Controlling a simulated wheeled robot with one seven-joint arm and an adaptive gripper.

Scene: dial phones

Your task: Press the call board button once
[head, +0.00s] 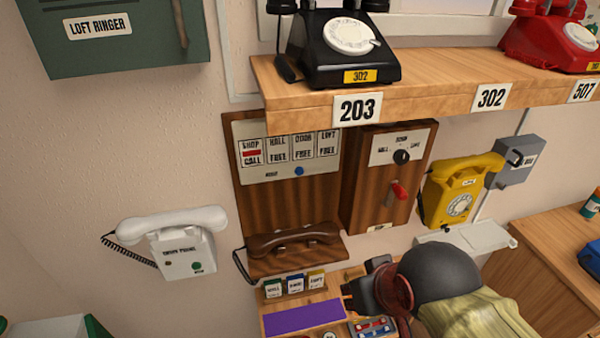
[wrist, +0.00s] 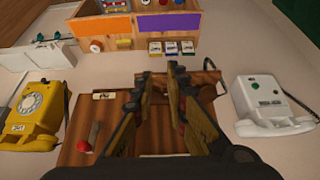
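The call board (head: 317,195) is a dark wooden panel on the wall below the shelf. Its white top strip (head: 272,172) has several windows; the left one reads SHOP CALL with a red bar, the others read FREE. A small blue button (head: 299,171) sits below the windows. A brown handset (head: 293,240) lies across the board's lower part. My gripper (head: 350,297) is below and right of the board, near the desk organiser. In the wrist view my gripper (wrist: 162,72) has its fingertips slightly apart, with nothing held; the button cannot be made out there.
A wooden box with a red lever (head: 399,191) is right of the board. A white phone (head: 185,245) hangs left, a yellow phone (head: 459,190) right. The shelf (head: 430,83) juts out above.

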